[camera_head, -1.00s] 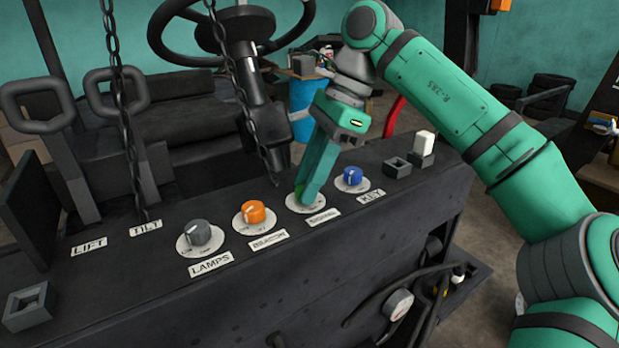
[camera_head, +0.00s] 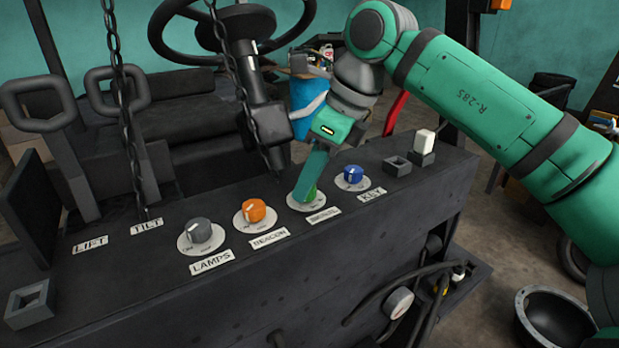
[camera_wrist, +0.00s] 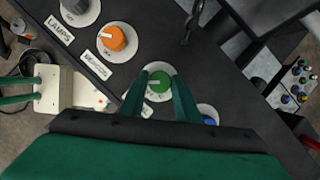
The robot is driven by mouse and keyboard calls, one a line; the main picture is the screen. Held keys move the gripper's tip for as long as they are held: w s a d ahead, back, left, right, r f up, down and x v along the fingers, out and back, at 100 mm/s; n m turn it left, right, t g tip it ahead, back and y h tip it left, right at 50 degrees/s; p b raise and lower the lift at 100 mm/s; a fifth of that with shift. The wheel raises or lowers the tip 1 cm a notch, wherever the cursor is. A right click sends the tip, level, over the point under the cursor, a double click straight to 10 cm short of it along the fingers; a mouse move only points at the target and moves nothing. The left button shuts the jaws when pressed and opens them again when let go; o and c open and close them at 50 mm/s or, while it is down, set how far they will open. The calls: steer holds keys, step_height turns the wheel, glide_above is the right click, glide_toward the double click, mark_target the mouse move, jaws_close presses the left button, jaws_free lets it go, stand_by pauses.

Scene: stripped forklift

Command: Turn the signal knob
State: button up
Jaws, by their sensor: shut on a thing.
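The signal knob (camera_wrist: 159,83) is green, with a pale pointer mark, on a white round dial plate. It sits between the orange beacon knob (camera_head: 252,211) and the blue key knob (camera_head: 353,175) on the dark panel. My gripper (camera_head: 306,194) reaches down to it from above, and its fingers are shut on the sides of the knob. In the wrist view, one finger stands on each side of the green knob. In the head view the fingers hide part of the knob and its dial plate (camera_head: 293,203).
The grey lamps knob (camera_head: 199,231) is further left. A dark chain (camera_head: 245,95) hangs behind the signal knob, near the steering column. Lift and tilt levers (camera_head: 120,95) stand at left. A white rocker switch (camera_head: 425,142) is at the panel's right end.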

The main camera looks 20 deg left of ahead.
stand_by(0.4)
steer(key=o, duration=1)
steer(key=shift+o, duration=0.2)
steer(key=shift+r, duration=0.1)
steer(key=v, duration=1)
steer(key=shift+r, duration=0.25)
steer(key=shift+d, duration=0.1)
